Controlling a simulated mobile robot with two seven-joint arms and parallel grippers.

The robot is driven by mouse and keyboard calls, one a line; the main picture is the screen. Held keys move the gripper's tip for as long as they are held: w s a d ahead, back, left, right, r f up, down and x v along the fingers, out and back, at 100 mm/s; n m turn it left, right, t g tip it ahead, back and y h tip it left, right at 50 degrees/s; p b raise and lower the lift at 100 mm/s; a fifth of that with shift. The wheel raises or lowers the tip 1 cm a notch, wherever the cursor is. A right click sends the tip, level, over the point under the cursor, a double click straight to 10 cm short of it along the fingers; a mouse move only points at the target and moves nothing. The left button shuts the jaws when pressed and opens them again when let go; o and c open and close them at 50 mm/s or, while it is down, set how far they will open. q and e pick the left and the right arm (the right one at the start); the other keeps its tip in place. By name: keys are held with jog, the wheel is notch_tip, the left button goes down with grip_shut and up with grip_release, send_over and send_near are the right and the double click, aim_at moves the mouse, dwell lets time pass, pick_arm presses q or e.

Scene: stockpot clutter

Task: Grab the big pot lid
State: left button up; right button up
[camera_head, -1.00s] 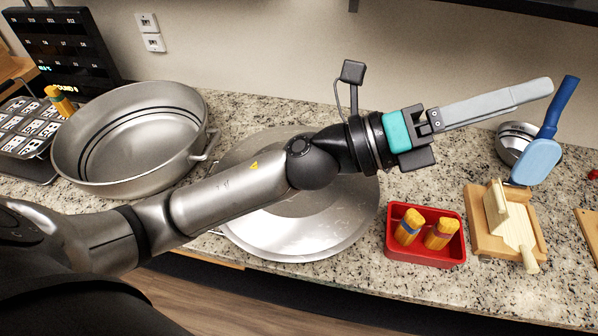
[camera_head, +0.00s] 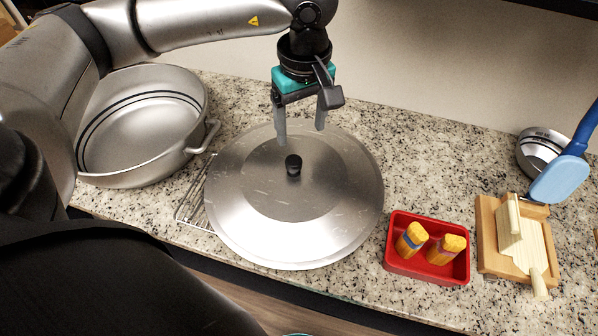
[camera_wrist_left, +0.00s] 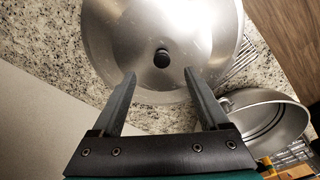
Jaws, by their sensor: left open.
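The big pot lid (camera_head: 310,225) is a round silver metal disc with a black knob (camera_head: 293,165) at its middle. It lies on the granite counter, partly over a wire rack. My left gripper (camera_head: 301,138) points down over the lid's far edge, behind the knob, open and empty. In the left wrist view the lid (camera_wrist_left: 190,30) fills the upper middle. Its knob (camera_wrist_left: 161,58) shows beyond and between the two open fingertips (camera_wrist_left: 158,75), apart from them. My right gripper is not in view.
A big silver pot (camera_head: 145,125) stands left of the lid, its handle close to the lid. A wire rack (camera_head: 192,205) shows under the lid's left edge. At right are a red tray (camera_head: 428,270) with two yellow-capped shakers, a wooden board (camera_head: 488,235), a small bowl (camera_head: 535,150) and a blue spatula (camera_head: 560,178).

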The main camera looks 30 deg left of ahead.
pick_arm(q)
send_near(294, 160)
jog(key=f, duration=0.5)
jog(key=shift+s, duration=0.3)
jog(key=shift+w+a+f, duration=0.15)
jog(key=shift+w+f, duration=0.05)
jog(key=shift+f, duration=0.85)
jog(key=shift+w+a+f, duration=0.1)
jog(key=shift+w+f, duration=0.1)
jog(key=shift+f, duration=0.8)
jog(key=shift+w+a+f, duration=0.15)
jog(key=shift+w+f, duration=0.05)
jog(key=shift+f, duration=0.85)
grip_shut()
jog(key=shift+r, duration=0.15)
